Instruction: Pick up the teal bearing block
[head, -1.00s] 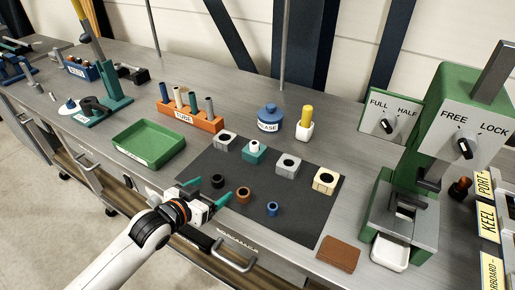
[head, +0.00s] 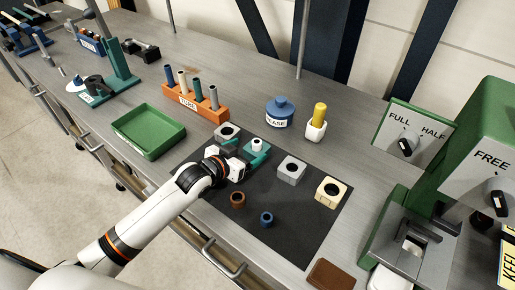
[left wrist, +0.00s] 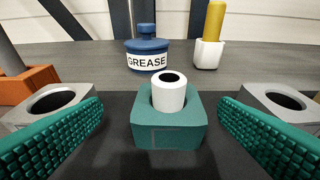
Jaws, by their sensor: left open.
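The teal bearing block (head: 257,148) stands on the dark mat with a white sleeve (head: 257,144) upright in its bore. In the left wrist view the teal block (left wrist: 168,132) is centred ahead, with the white sleeve (left wrist: 169,97) standing out of its top. My left gripper (head: 246,157) is at the near side of the block, low over the mat. Its teal fingers are open, one to each side of the block in the wrist view, with gaps between them and the block. My right gripper is not in view.
Grey blocks (head: 228,133) (head: 291,170) stand left and right of the teal block, close to the fingers. A cream block (head: 332,191), a brown ring (head: 237,199) and a blue ring (head: 266,219) share the mat (head: 290,225). The grease pot (head: 279,112) stands behind.

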